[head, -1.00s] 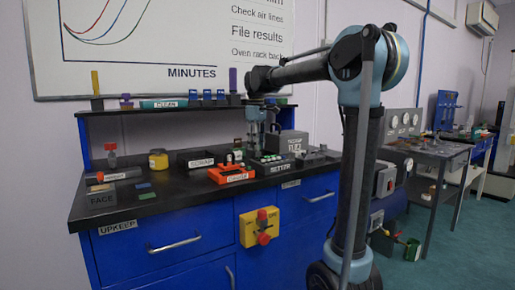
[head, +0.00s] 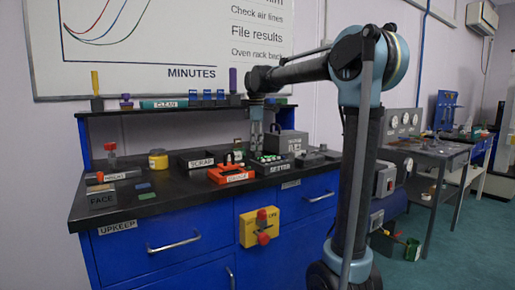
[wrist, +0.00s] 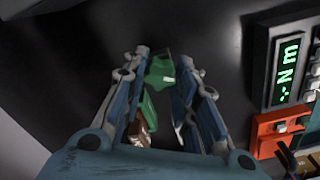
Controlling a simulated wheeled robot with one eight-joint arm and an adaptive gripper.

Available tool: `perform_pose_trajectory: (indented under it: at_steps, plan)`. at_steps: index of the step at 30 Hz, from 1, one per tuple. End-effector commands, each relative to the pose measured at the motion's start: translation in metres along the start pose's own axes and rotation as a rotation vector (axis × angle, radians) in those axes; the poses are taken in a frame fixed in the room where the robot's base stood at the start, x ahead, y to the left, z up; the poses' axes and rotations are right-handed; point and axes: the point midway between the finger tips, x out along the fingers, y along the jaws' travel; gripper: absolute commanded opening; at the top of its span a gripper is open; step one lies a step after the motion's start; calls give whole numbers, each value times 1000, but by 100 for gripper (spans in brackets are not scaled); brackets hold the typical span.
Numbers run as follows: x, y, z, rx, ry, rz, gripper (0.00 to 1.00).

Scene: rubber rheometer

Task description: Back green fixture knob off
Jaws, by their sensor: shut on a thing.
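A green lobed knob (wrist: 160,70) shows between the fingertips of my gripper (wrist: 165,62) in the wrist view. The fingers are shut on it, close around its sides. A second green piece (wrist: 148,107) and a copper-brown piece (wrist: 141,130) show lower between the fingers, partly hidden by the left finger. I cannot tell how they join the knob. In the head view my gripper (head: 256,145) points down over the bench, behind the setter box. The knob is too small to make out there.
The setter box (head: 271,166) with a lit green display (wrist: 289,70) stands close to the right of my gripper in the wrist view. A grey box (head: 288,143) stands behind on the black bench top (head: 180,192).

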Motion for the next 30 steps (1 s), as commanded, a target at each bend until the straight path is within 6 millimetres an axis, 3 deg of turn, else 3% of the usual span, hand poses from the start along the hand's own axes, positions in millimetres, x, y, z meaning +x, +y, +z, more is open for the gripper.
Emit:
perform_pose_trajectory:
  at_steps: [6, 17, 30]
  plan:
    - [0, 3, 0, -148, 0, 8, 3]
    - [0, 3, 0, -171, 1, 7, 3]
    - [0, 3, -1, -534, 0, 7, 3]
